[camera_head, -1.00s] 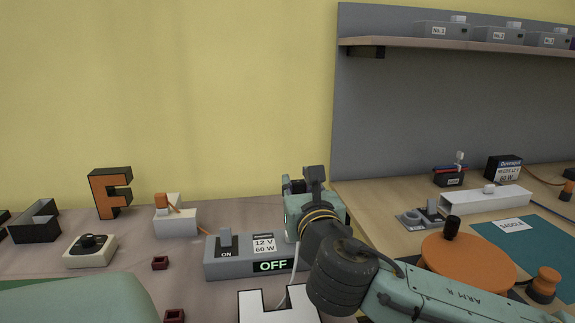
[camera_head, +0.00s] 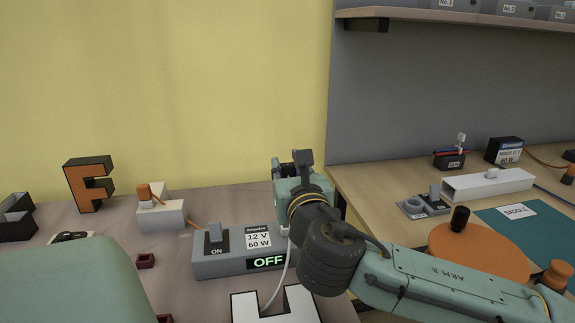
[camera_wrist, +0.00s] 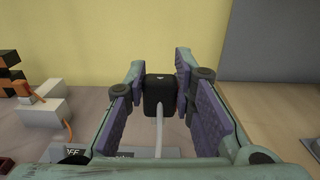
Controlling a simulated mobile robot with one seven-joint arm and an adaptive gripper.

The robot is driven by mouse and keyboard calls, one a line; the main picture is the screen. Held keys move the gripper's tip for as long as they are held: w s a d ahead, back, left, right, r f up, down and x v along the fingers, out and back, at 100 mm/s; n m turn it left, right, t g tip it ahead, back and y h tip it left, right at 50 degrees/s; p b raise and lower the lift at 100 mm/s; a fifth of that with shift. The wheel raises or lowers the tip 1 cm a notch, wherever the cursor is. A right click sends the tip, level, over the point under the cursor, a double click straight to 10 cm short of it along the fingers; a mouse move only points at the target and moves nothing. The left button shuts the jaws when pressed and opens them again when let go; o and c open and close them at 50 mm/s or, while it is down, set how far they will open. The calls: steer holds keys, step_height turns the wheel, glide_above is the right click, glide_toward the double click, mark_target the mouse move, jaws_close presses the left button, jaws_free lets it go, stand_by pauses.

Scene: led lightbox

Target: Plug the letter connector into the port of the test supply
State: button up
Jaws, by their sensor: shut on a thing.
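In the head view the test supply (camera_head: 214,265) is a grey box labelled 12 V 60 W, with an ON switch and a green OFF display. Its right end is hidden behind my arm. My gripper (camera_head: 298,170) is at that right end. In the wrist view my gripper (camera_wrist: 161,92) is shut on a black letter connector (camera_wrist: 160,88), whose white cable (camera_wrist: 158,135) hangs down. In the head view the cable (camera_head: 279,280) runs to a white letter (camera_head: 275,306) in front of the supply. The port is not visible, and I cannot tell whether the connector touches it.
An orange-faced letter F (camera_head: 90,184) and a white block with an orange plug (camera_head: 160,212) stand at left. A wooden bench (camera_head: 375,185) at right holds an orange disc (camera_head: 475,255), a white channel (camera_head: 487,184) and a teal mat (camera_head: 545,235). A shelf is above.

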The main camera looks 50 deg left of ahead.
steer(key=shift+f+b, duration=3.65)
steer(key=shift+f, duration=0.3)
steer(key=shift+f+b, duration=1.35)
steer(key=shift+b, duration=0.05)
steer(key=o, duration=1)
steer(key=shift+r, duration=0.1)
steer(key=shift+d, duration=0.1)
steer(key=shift+v, duration=1.2)
steer(key=shift+s+d+f+b, duration=0.2)
steer(key=shift+d+b, duration=0.25)
steer(key=shift+b, duration=0.5)
steer(key=b+v, duration=0.4)
steer(key=b, duration=0.2)
steer(key=shift+s+d+r, duration=0.2)
steer(key=shift+d, duration=0.05)
